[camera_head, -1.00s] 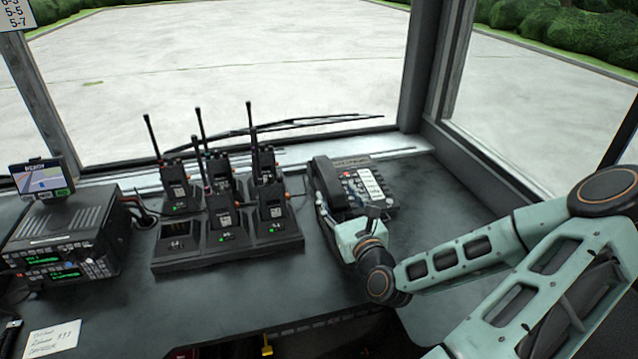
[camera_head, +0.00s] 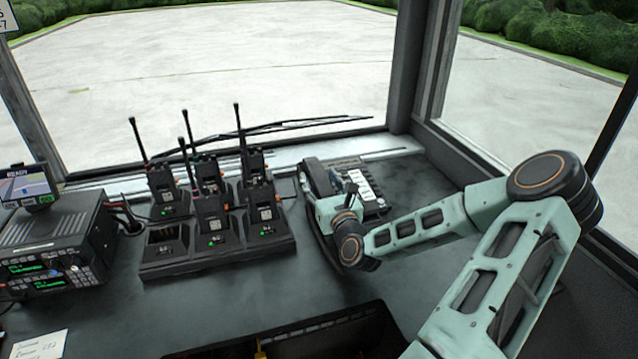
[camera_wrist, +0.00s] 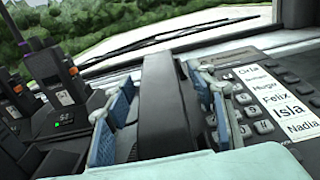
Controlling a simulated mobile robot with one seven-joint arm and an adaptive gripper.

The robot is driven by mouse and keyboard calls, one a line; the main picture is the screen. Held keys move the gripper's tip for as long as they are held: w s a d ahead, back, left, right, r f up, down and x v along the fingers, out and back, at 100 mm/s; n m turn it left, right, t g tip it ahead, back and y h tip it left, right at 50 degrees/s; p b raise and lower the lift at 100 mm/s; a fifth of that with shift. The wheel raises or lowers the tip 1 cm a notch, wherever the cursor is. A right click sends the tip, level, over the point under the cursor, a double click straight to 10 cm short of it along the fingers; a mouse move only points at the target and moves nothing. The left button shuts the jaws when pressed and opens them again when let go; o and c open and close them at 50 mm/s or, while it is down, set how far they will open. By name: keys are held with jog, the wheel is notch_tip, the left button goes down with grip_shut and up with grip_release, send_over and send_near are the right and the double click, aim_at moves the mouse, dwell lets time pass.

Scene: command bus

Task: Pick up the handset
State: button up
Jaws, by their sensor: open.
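The handset (camera_head: 316,177) is black and lies along the left side of the desk phone (camera_head: 371,190). My gripper (camera_head: 322,207) is over it and hides part of it in the head view. In the wrist view the handset (camera_wrist: 165,95) runs lengthwise between the two blue-padded fingers of my gripper (camera_wrist: 164,100). One finger is on each side, with a gap visible on the left. The phone's keypad and name labels (camera_wrist: 285,110) show to the right. Whether the handset's lower end touches anything is hidden by my gripper.
A charger rack (camera_head: 220,255) with several handheld radios stands close on the left. A radio unit (camera_head: 60,240) with a small screen is farther left. The window ledge (camera_head: 280,165) and wiper are behind. The desk right of the phone is clear.

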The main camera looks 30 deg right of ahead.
jog(key=shift+w+d, duration=0.15)
jog(key=shift+w, duration=0.25)
jog(key=shift+c, duration=0.2)
jog(key=c, duration=1.3)
